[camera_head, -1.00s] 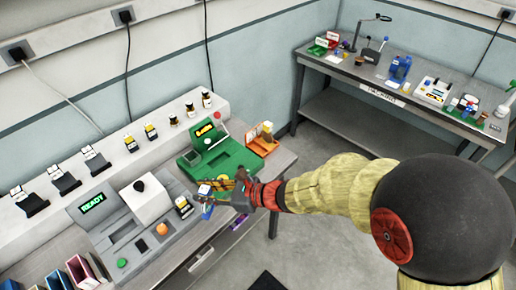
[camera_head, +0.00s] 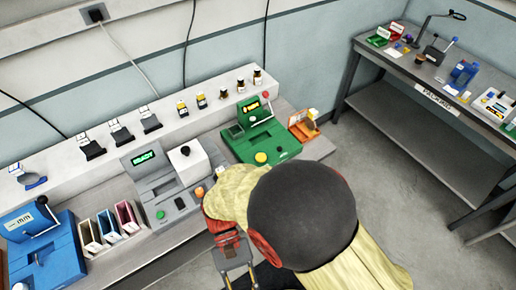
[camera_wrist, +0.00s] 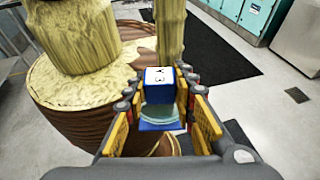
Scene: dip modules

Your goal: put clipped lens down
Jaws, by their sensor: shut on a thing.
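The clipped lens shows in the wrist view: a blue clip (camera_wrist: 159,88) with a white top label reading something like "Y3", and a pale teal round lens (camera_wrist: 160,119) below it. My gripper (camera_wrist: 163,108) is shut on it, with yellow-padded fingers on both sides. The wrist view shows it over the floor and my own body. In the head view, part of my gripper (camera_head: 236,262) shows at the bottom edge, off the front of the bench; the clipped lens cannot be made out there.
The bench holds a blue machine (camera_head: 66,232), several coloured upright slots (camera_head: 103,243), a grey machine reading READY (camera_head: 150,175), a green machine (camera_head: 268,146) and an orange stand (camera_head: 300,131). A raised shelf (camera_head: 68,165) carries black clip holders (camera_head: 92,149) and small bottles. A packing table (camera_head: 415,85) stands right.

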